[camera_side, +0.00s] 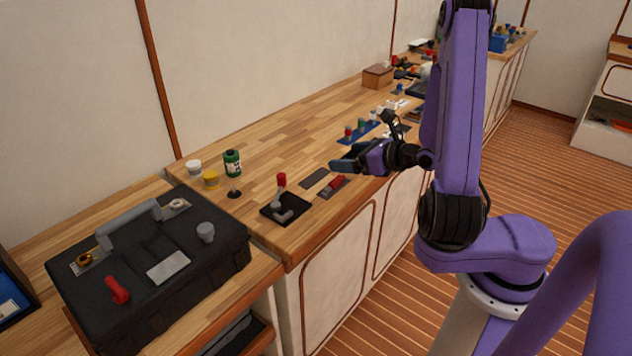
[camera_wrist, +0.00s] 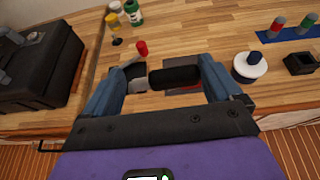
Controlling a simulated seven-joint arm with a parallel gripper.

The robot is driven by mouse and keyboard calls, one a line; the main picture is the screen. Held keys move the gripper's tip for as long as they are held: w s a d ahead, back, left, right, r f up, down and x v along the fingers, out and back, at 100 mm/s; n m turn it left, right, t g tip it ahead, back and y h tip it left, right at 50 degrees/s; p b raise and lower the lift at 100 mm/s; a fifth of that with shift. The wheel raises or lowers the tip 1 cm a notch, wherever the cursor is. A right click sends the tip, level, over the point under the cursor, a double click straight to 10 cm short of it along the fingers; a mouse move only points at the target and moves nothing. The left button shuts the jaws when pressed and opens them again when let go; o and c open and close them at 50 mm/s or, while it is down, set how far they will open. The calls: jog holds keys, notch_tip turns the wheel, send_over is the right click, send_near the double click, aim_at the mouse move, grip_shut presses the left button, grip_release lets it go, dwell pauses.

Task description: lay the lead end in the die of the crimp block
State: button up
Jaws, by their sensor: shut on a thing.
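My gripper (camera_wrist: 160,84) has blue fingers and is shut on a dark cylindrical piece (camera_wrist: 175,77), probably the lead end. A grey part (camera_wrist: 133,77) shows at its left end; I cannot tell whether it belongs to the held piece or to something behind. In the side view my gripper (camera_side: 345,164) is above the bench's front part, and the held piece is not clear there. The likely crimp block (camera_side: 283,213), grey with a red-topped lever (camera_side: 281,180), stands on a black plate to the lower left of my gripper. The lever's red top (camera_wrist: 141,47) shows beyond the fingers; the die is hidden.
A black toolbox (camera_side: 215,267) stands at the left. A green bottle (camera_side: 232,162) and white and yellow pots (camera_side: 211,180) stand behind the block. A dark plate with a red piece (camera_side: 333,187) lies right of it. A blue strip (camera_side: 359,133) holds small items. The wooden bench is mostly clear behind.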

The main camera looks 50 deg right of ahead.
jog(key=shift+s+d, duration=0.15)
jog(key=shift+d, duration=0.05)
jog(key=shift+d+x, duration=0.25)
jog(key=shift+x, duration=0.85)
jog(key=d+x, duration=0.2)
jog(key=x, duration=0.6)
send_over(318, 181)
jog(key=f, duration=0.4)
jog(key=shift+s+a+f, duration=0.15)
jog(key=shift+s+f, duration=0.25)
jog(key=f, duration=0.1)
jog(key=w+f, duration=0.1)
jog(key=f, duration=0.1)
jog(key=shift+f, duration=0.1)
jog(key=shift+d+f, duration=0.2)
jog(key=shift+f, duration=0.15)
jog(key=shift+f, duration=0.25)
